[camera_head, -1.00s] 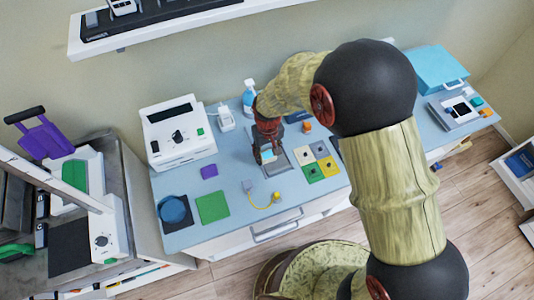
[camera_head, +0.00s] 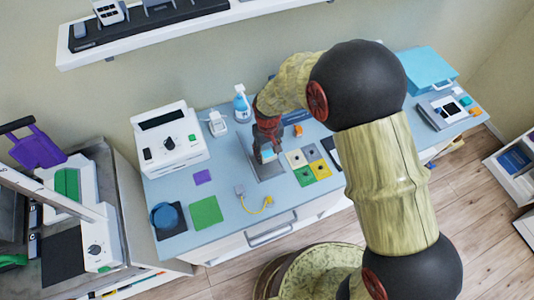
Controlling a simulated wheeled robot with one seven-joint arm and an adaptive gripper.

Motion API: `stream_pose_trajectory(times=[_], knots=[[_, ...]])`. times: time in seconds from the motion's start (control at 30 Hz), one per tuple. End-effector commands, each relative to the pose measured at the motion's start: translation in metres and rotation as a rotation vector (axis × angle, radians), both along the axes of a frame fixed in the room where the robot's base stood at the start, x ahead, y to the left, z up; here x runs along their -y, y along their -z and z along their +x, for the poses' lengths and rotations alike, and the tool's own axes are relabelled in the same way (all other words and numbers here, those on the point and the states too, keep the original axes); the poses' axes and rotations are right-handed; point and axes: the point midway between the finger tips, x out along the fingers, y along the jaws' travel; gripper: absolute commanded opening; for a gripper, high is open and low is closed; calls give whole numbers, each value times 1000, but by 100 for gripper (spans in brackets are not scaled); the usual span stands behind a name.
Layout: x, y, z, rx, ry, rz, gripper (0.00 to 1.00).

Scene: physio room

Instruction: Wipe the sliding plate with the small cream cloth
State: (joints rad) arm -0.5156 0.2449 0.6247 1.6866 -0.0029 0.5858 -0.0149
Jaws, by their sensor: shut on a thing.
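The grey sliding plate (camera_head: 264,172) lies flat on the blue worktop, partly covered by my gripper. My gripper (camera_head: 267,154) points down over the plate and is shut on a small pale thing (camera_head: 268,155). Whether this is the small cream cloth, and whether it touches the plate, I cannot tell at this size. A cream square (camera_head: 296,158) lies just right of the plate, among grey, yellow and green squares.
A white machine (camera_head: 168,140) stands left of the plate, with a spray bottle (camera_head: 241,105) behind. A blue box (camera_head: 424,67) stands at right. My arm crosses the right side.

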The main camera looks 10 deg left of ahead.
Motion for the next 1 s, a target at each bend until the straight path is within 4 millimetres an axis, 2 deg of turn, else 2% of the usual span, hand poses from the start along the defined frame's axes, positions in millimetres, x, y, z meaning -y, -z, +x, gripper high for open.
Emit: stream_pose_trajectory(times=[0.07, 1.0], knots=[[0, -19, 2, 3, 1, 2, 21], [6, -74, 14, 1, 8, 0, 21]])
